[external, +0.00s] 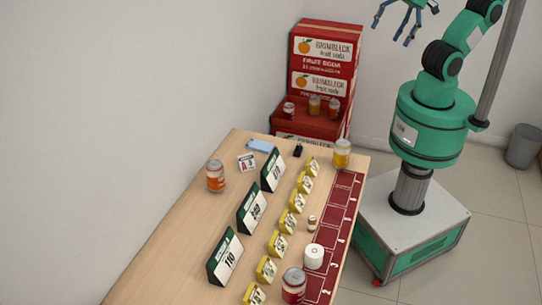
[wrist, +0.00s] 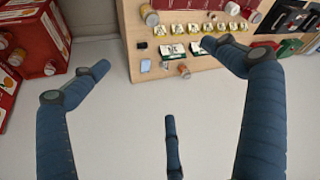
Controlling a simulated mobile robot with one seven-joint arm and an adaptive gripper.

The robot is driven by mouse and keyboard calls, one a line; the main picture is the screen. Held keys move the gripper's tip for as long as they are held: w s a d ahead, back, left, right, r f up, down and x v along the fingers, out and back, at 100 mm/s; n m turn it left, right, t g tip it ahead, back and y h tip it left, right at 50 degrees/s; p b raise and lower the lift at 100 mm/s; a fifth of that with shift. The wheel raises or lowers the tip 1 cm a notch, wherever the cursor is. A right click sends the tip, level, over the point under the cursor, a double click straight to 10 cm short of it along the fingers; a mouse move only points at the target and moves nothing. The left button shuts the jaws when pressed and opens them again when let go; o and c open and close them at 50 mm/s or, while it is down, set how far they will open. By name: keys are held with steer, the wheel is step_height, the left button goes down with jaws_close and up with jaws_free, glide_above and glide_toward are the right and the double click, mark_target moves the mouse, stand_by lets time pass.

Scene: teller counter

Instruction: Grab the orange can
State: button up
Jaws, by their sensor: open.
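The orange can (external: 216,176) stands upright on the wooden counter, near its left edge, beside a small white card. In the wrist view the orange can (wrist: 184,71) shows small, near the counter's lower edge. My gripper (external: 404,22) is at the top of the external view, high above the floor and well away from the can. Its blue fingers are spread open with nothing between them; they also show large in the wrist view (wrist: 155,75).
The counter (external: 170,240) holds black-green number signs (external: 252,207), several yellow tags, a yellow can (external: 342,153), a white roll (external: 314,256) and a red-white can (external: 293,285). A red soda display (external: 325,55) stands behind its far end. Floor between display and my base looks clear.

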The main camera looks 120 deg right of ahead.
steer(key=shift+c, duration=0.5)
steer(key=c, duration=0.6)
steer(key=shift+w, duration=0.1)
steer(key=w+d+f+p, duration=0.1)
steer(key=w, duration=1.6)
steer(key=w+d+f+p, duration=0.1)
steer(key=w+f+p, duration=0.1)
steer(key=w, duration=1.5)
steer(key=w+d+f+p, duration=0.1)
steer(key=w+d+f, duration=0.2)
steer(key=w+f, duration=0.9)
steer(key=w+d+f+g+p, duration=0.1)
steer(key=w+d+f, duration=0.2)
steer(key=w+f, duration=0.9)
step_height(320, 180, down, 3)
steer(key=shift+w+f+n, duration=0.2)
steer(key=shift+w+n, duration=0.15)
steer(key=shift+n, duration=0.05)
